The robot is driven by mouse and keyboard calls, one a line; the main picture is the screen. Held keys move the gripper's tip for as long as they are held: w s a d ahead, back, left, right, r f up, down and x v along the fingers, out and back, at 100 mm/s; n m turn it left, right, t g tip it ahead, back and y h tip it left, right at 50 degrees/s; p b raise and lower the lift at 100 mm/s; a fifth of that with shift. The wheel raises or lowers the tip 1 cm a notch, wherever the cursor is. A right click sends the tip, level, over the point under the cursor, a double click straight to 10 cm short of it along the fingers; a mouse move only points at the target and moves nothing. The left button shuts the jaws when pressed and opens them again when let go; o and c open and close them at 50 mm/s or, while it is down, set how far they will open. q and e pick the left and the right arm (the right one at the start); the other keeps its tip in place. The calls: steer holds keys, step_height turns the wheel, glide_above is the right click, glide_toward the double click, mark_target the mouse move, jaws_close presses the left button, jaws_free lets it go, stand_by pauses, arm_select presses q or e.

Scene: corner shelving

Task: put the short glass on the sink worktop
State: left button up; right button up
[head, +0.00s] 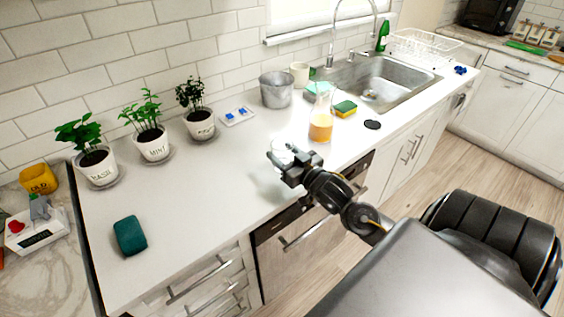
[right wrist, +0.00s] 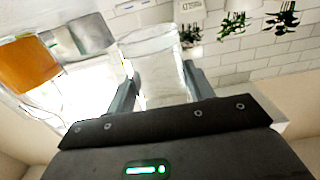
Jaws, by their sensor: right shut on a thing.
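My right gripper (head: 294,168) is over the white sink worktop (head: 225,185), near its front edge and left of the carafe. It is shut on the short glass (head: 281,151), which is clear and faint against the white surface. In the right wrist view the glass (right wrist: 158,75) stands between the two fingers (right wrist: 160,88) and looks empty. Its lower part is partly hidden by the gripper in the head view. I cannot tell whether its base touches the worktop. My left gripper is not in view.
A carafe of orange juice (head: 321,122), a sponge (head: 345,109) and a black disc (head: 372,125) are right of the gripper. A metal bucket (head: 276,90) and potted herbs (head: 153,145) stand behind. A green sponge (head: 130,236) lies at left. The worktop's left middle is clear.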

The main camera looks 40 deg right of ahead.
steer(key=shift+w+f+p, duration=0.15)
steer(key=shift+f+p, duration=0.05)
steer(key=shift+f, duration=0.6)
steer(key=shift+w+f+p, duration=0.1)
steer(key=shift+f+p, duration=0.1)
steer(key=shift+f, duration=0.8)
steer(key=shift+f, duration=0.15)
steer(key=o, duration=1.1)
steer(key=shift+o, duration=0.2)
